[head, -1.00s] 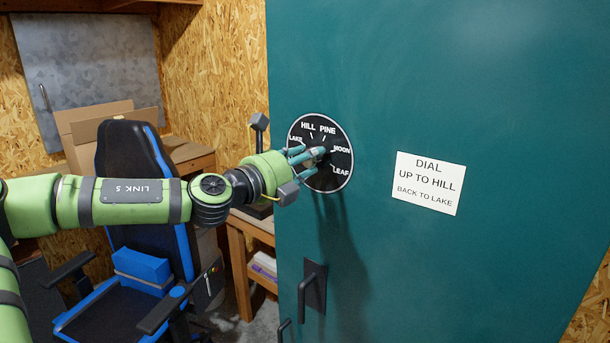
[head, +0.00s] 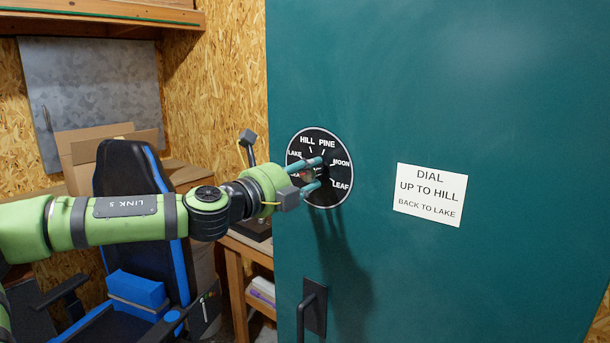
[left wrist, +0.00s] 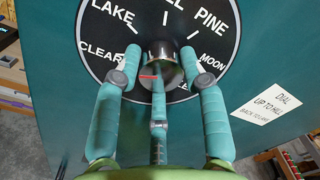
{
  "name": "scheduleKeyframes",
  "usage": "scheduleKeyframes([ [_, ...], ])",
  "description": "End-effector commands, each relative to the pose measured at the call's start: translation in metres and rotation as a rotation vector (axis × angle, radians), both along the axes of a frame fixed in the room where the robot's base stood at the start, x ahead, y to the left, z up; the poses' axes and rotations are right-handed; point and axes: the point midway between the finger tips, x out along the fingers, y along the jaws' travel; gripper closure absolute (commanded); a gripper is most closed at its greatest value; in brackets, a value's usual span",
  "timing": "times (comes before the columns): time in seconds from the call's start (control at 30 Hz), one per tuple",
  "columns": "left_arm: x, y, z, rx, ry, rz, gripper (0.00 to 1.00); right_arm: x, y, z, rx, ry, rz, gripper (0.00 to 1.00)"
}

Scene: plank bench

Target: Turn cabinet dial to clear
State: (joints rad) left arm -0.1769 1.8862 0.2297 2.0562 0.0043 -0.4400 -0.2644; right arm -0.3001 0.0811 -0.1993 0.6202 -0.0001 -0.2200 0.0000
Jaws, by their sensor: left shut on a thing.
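The black round dial (head: 335,147) is on the teal cabinet door, with words from CLEAR at the left through LAKE, HILL, PINE and MOON to LEAF at the right. My left gripper (head: 318,174) is at the dial's middle, with its teal fingers shut on the metal knob (left wrist: 161,56). In the left wrist view the fingers (left wrist: 160,80) sit on both sides of the knob, and a red mark shows low on it. Which word the knob points to I cannot tell. The fingers hide part of the lower dial. My right gripper is out of view.
A white note (head: 430,194) right of the dial reads "DIAL UP TO HILL, BACK TO LAKE". A dark door handle (head: 313,308) is below the dial. A blue and black chair (head: 125,170) and a wooden bench (head: 236,275) stand left of the cabinet.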

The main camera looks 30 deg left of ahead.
Motion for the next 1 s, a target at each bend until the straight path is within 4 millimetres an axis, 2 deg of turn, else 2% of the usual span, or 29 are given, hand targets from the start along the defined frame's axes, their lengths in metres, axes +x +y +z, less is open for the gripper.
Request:
scheduleKeyframes([
  [0.03, 0.001, 0.004, 0.011, 0.001, -0.023, 0.014, 0.91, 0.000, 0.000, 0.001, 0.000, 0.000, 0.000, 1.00],
  [0.1, 0.001, 0.004, 0.011, 0.001, -0.023, 0.014, 0.91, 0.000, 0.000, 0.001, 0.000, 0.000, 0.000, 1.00],
  [0.13, 0.001, 0.004, 0.011, 0.001, -0.023, 0.014, 0.46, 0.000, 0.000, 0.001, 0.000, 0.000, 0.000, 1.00],
  [0.17, 0.001, 0.004, 0.011, 0.002, -0.023, 0.014, 0.35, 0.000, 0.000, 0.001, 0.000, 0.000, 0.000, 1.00],
  [0.57, -0.001, 0.003, 0.005, 0.000, -0.011, 0.008, 0.35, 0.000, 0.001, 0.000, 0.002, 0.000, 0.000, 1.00],
  [1.0, -0.028, 0.006, 0.005, -0.002, -0.013, 0.007, 0.35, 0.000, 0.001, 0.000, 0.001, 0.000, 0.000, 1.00],
])
